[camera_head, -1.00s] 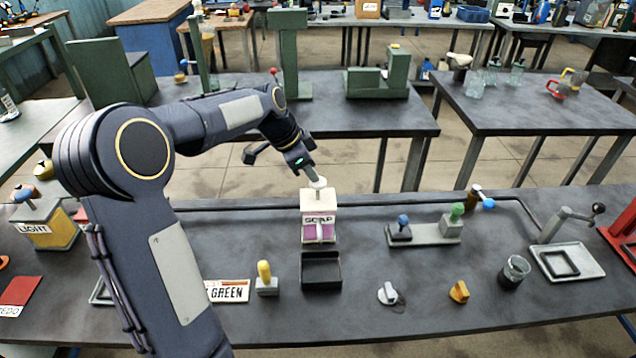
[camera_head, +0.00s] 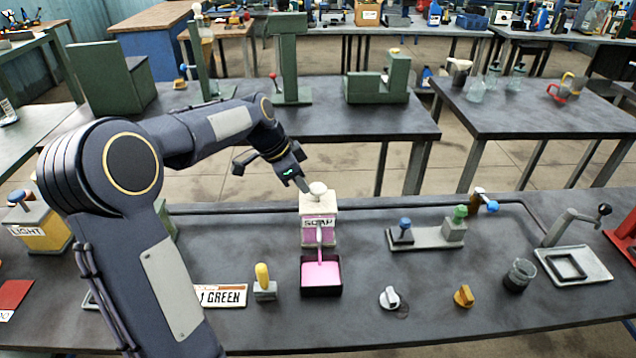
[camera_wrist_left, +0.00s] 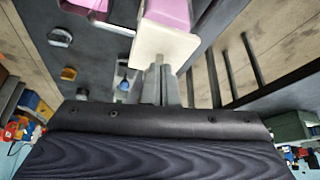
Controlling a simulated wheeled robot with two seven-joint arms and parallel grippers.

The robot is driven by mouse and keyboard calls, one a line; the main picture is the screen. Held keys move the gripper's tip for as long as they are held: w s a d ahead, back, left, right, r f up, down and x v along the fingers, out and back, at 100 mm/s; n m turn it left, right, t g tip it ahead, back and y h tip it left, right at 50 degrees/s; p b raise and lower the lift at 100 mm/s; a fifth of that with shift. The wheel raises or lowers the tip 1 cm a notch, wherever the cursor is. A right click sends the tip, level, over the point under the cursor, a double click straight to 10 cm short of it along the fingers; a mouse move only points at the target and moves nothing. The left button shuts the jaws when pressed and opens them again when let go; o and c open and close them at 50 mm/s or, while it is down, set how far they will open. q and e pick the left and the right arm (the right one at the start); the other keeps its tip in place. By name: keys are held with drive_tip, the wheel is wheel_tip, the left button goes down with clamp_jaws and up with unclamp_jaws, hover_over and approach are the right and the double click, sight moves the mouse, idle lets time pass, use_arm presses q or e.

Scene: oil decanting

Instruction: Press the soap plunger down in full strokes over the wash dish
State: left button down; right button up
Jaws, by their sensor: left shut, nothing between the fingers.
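The soap dispenser (camera_head: 312,210) is a cream-topped box labelled SOAP, with pink liquid in its clear front. Its pale plunger knob (camera_head: 317,188) stands up on the top. Pink soap hangs from the spout down into the black wash dish (camera_head: 304,289), whose floor is covered in pink. My left gripper (camera_head: 305,185) is shut and empty, with its fingertips just left of the knob; whether they touch it is unclear. The wrist view shows the shut fingers (camera_wrist_left: 160,85) against the cream top (camera_wrist_left: 160,45), with the knob hidden. My right gripper is out of view.
A yellow-handled stamp (camera_head: 263,282) and a GREEN sign (camera_head: 225,295) lie left of the dish. A grey knob (camera_head: 390,297), an orange knob (camera_head: 464,296) and a dark glass jar (camera_head: 518,276) are to the right. A rail (camera_head: 420,203) runs behind the dispenser.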

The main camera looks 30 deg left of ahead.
use_arm(q)
drive_tip(key=shift+s+a+r, duration=0.1)
drive_tip(key=shift+s+a, duration=0.2)
drive_tip(key=shift+s, duration=0.05)
drive_tip(key=v, duration=0.7)
drive_tip(key=shift+r, duration=0.35)
drive_tip(key=shift+s+a, duration=0.1)
idle(0.8)
drive_tip(key=shift+g+y, duration=0.8)
drive_tip(key=shift+g, duration=0.1)
drive_tip(key=w+d+r+p, duration=0.1)
drive_tip(key=w+p, duration=0.1)
drive_tip(key=p, duration=0.3)
drive_tip(key=w+d+r+p, duration=0.1)
drive_tip(key=d+p, duration=0.1)
drive_tip(key=p, duration=0.3)
drive_tip(key=shift+w+d, duration=0.25)
drive_tip(key=shift+w, duration=0.15)
